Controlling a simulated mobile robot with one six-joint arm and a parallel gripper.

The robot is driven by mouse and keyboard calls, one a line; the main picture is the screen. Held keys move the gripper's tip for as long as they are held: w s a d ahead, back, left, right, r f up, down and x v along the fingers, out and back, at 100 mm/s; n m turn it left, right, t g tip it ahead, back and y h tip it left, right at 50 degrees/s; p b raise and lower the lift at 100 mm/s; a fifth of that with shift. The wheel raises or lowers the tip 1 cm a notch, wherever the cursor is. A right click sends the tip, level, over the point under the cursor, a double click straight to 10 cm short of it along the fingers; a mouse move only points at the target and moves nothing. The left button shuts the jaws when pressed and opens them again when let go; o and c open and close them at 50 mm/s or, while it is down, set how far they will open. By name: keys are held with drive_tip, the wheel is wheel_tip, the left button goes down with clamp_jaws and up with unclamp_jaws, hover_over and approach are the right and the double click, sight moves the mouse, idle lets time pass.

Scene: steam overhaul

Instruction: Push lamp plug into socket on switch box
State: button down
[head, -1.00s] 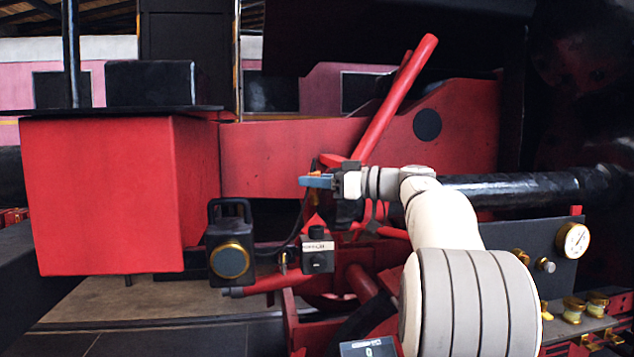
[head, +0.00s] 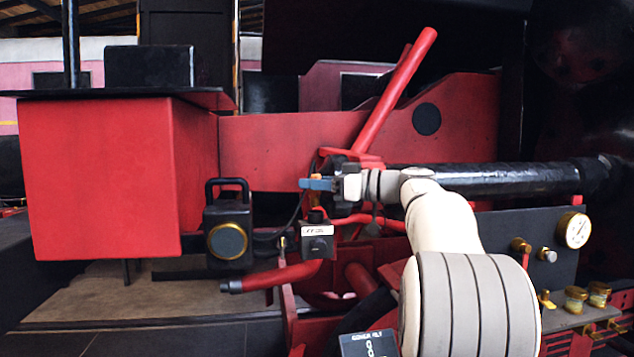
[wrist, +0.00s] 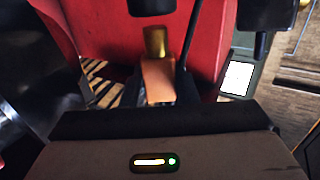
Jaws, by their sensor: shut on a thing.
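My gripper (head: 317,184) points left in the head view, above the switch box, with its blue fingertips closed. In the wrist view it is shut on an orange-brown plug (wrist: 158,78) with a brass end (wrist: 155,42). I cannot make out the socket opening clearly. The dark lamp (head: 229,239), with a brass-ringed lens and a handle, is left of the box. A dark cable (head: 291,224) rises from the lamp side towards the gripper.
A large red box (head: 100,180) fills the left. A slanted red lever (head: 397,90) rises behind the gripper, and a black pipe (head: 500,180) runs right. A panel with a gauge (head: 574,230) is at the right. Red rods (head: 285,275) lie below the switch box.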

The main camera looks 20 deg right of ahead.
drive_tip(key=shift+s+f+p, duration=0.1)
drive_tip(key=shift+f+p, duration=1.15)
drive_tip(key=shift+p, duration=0.15)
idle(2.3)
drive_tip(key=c, duration=1.1)
unclamp_jaws()
drive_tip(key=shift+f, duration=0.1)
drive_tip(key=shift+o, duration=0.2)
